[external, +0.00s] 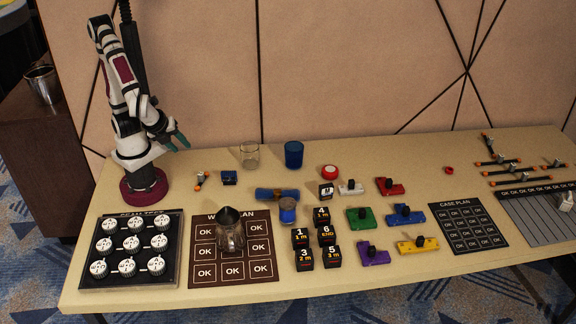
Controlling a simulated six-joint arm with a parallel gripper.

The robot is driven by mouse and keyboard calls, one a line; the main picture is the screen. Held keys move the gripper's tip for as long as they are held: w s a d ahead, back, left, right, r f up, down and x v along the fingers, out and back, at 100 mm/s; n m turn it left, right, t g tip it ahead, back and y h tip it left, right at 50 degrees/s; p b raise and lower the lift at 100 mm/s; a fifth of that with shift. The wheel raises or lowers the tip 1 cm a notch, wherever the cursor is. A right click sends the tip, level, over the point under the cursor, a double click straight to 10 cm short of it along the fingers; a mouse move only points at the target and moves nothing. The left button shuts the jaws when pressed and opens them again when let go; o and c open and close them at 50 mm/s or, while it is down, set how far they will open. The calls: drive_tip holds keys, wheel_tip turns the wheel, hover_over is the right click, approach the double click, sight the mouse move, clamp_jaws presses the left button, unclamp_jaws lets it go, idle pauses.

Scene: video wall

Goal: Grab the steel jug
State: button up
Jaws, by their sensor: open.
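A shiny metal vessel that looks like a steel jug (42,85) stands upright on a dark brown cabinet at the far left, off the table. A second jug-like vessel (230,236), grey and shiny with a dark cone-shaped top, stands on the dark plan mat; I cannot tell whether it is steel or glass. My gripper (179,143) has teal fingers and is open and empty. It hangs above the back left of the table, apart from both vessels.
A clear glass (250,155) and a blue cup (294,154) stand at the back. A panel of white round dials (128,250) lies front left. Black numbered blocks (302,238) and coloured clamps (404,215) crowd the middle. The brown cabinet (40,150) sits left of the table.

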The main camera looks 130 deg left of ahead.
drive_tip(key=w+d+f+m+t+y, duration=0.1)
drive_tip(key=w+d+m+t+y, duration=0.2)
drive_tip(key=w, duration=0.4)
drive_tip(key=m+t, duration=0.9)
drive_tip(key=m, duration=0.3)
approach(230, 245)
drive_tip(key=shift+h, duration=0.4)
drive_tip(key=x, duration=1)
drive_tip(key=shift+a, duration=0.25)
clamp_jaws()
